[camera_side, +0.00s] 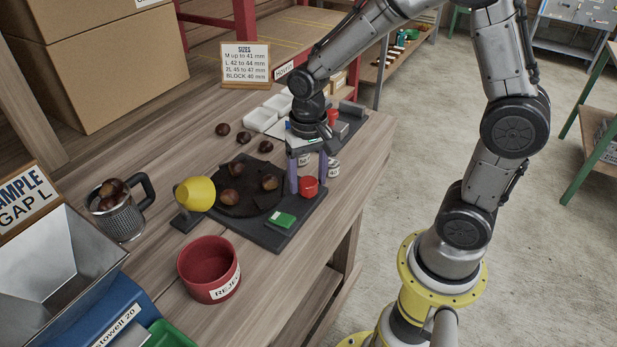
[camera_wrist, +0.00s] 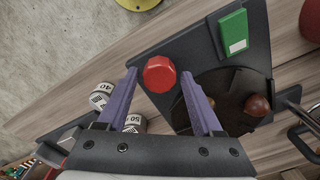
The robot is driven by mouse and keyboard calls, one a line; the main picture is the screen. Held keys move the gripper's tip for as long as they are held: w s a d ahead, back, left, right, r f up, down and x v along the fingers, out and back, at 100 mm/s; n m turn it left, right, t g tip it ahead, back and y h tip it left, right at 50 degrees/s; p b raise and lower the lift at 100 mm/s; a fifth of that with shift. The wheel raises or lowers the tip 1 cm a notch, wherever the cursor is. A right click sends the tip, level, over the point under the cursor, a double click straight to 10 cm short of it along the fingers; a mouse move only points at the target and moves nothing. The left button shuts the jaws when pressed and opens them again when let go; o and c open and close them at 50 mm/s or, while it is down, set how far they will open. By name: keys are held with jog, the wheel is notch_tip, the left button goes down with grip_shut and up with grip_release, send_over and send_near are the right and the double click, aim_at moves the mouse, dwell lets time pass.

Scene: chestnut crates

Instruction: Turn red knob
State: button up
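The red knob (camera_side: 308,186) stands on the right side of a dark panel (camera_side: 275,236) beside a round dark plate. It shows from above in the wrist view (camera_wrist: 159,74) as a faceted red cap. My gripper (camera_side: 307,178) points down over the panel with its two purple fingers apart. In the wrist view my gripper (camera_wrist: 160,75) is open, with one finger on each side of the knob and gaps showing on both sides. I cannot tell how far the fingertips are above the panel.
Several chestnuts lie on the round plate (camera_side: 246,206). A green block (camera_side: 283,219) is at the panel's front. A red reject bowl (camera_side: 209,270) and a metal mug (camera_side: 118,217) are farther left. Labelled cylinders (camera_wrist: 103,95) sit near my fingers.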

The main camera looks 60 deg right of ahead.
aim_at(309, 181)
jog(key=shift+o, duration=0.7)
jog(key=shift+f, duration=0.1)
notch_tip(309, 181, up, 14)
jog(key=s+n+t, duration=0.5)
jog(key=s+n, duration=0.1)
jog(key=s, duration=0.8)
jog(key=shift+s+a+n+t, duration=0.2)
jog(key=shift+a+n+t, duration=0.1)
jog(key=shift+n, duration=0.1)
